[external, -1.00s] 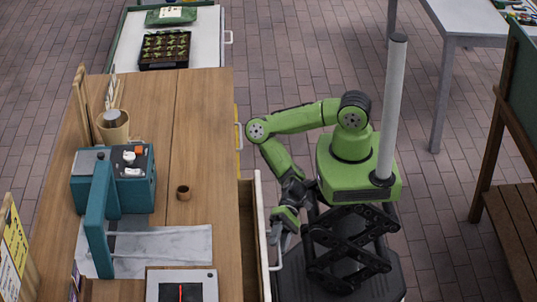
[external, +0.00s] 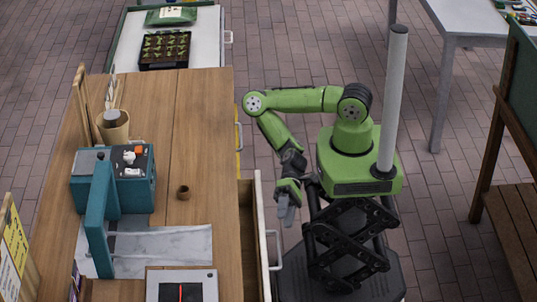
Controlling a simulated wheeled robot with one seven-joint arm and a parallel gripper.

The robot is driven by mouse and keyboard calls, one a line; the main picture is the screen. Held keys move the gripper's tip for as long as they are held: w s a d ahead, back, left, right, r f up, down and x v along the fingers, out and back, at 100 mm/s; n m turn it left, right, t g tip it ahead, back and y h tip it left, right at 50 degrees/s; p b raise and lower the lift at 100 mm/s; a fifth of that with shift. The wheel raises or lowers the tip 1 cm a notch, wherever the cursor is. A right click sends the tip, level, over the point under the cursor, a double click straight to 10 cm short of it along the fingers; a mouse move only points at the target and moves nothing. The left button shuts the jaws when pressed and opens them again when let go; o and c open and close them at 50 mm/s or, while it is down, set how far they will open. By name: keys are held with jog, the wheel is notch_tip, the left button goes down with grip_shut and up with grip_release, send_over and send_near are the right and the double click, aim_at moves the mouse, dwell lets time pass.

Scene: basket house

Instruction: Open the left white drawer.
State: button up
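A white-fronted drawer (external: 261,228) on the near right side of the wooden desk (external: 205,130) stands pulled out part way, with its wooden inside showing. Its pale handle (external: 275,250) is on the front face. My gripper (external: 287,218) points down, just right of the drawer front and above and behind the handle in the picture. It looks clear of the handle and seems empty. The fingers are small and seen edge-on, so their opening is unclear.
A yellow drawer front (external: 237,130) with a handle is farther along the desk. The brick floor (external: 300,50) behind my arm is open.

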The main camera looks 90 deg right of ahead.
jog(key=s+a+f+n+g+h, duration=0.1)
jog(key=s+a+n+g, duration=0.15)
jog(key=n, duration=0.35)
jog(key=s+a+n+g+h, duration=0.1)
jog(key=s+a+n+g, duration=0.1)
jog(key=n+g, duration=0.25)
jog(key=n+t+h, duration=0.6)
jog(key=n+h, duration=0.7)
jog(key=n, duration=0.2)
send_near(279, 248)
jog(key=f, duration=0.2)
jog(key=w+f+b, duration=0.1)
jog(key=f, duration=0.4)
jog(key=shift+w+a+f, duration=0.1)
jog(key=shift+w+f, duration=0.2)
jog(key=shift+f, duration=0.05)
grip_shut()
